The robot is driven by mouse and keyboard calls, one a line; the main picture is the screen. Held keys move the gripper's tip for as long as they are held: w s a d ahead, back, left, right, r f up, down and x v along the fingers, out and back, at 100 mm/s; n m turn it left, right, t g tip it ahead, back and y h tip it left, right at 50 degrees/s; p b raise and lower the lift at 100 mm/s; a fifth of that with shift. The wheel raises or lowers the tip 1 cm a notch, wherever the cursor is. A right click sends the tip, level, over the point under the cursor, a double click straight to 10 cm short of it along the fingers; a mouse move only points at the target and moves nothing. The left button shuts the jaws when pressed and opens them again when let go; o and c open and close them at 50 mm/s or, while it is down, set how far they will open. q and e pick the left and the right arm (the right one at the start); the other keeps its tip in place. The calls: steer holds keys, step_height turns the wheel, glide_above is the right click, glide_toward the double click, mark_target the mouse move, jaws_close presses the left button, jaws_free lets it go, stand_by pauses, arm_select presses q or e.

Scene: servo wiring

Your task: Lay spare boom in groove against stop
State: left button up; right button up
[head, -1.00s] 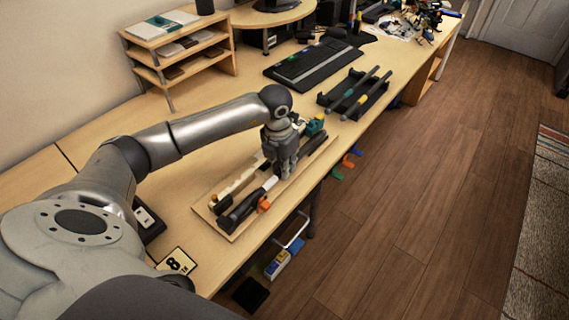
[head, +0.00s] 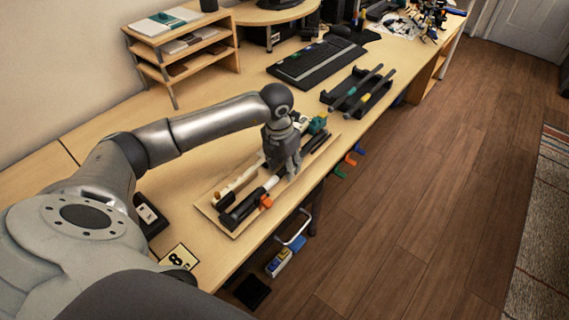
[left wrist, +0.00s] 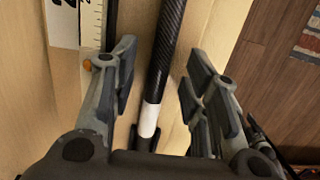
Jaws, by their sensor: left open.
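A wooden fixture board (head: 236,233) lies along the table's front edge. A dark carbon tube with a white band (head: 271,183) lies along it, with a dark thicker piece and an orange part (head: 266,201) at its near end. My left gripper (head: 284,172) is over the middle of the board, pointing down. In the left wrist view the gripper (left wrist: 160,88) is open, with the carbon tube (left wrist: 169,45) between its fingers, apparently touching neither. The gripper hides part of the tube in the head view. I cannot tell how it sits in the groove. My right gripper is out of view.
A black rack (head: 347,101) holding two dark rods stands farther along the table, beside a keyboard (head: 316,63). A wooden shelf (head: 183,50) stands at the back. Coloured hooks (head: 350,160) stick out from the table's front edge. A number card (head: 179,258) lies near my arm.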

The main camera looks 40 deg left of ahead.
arm_select(q)
step_height(320, 180, up, 12)
steer(key=s, duration=0.1)
steer(key=shift+s, duration=0.2)
steer(key=shift+a+f, duration=0.1)
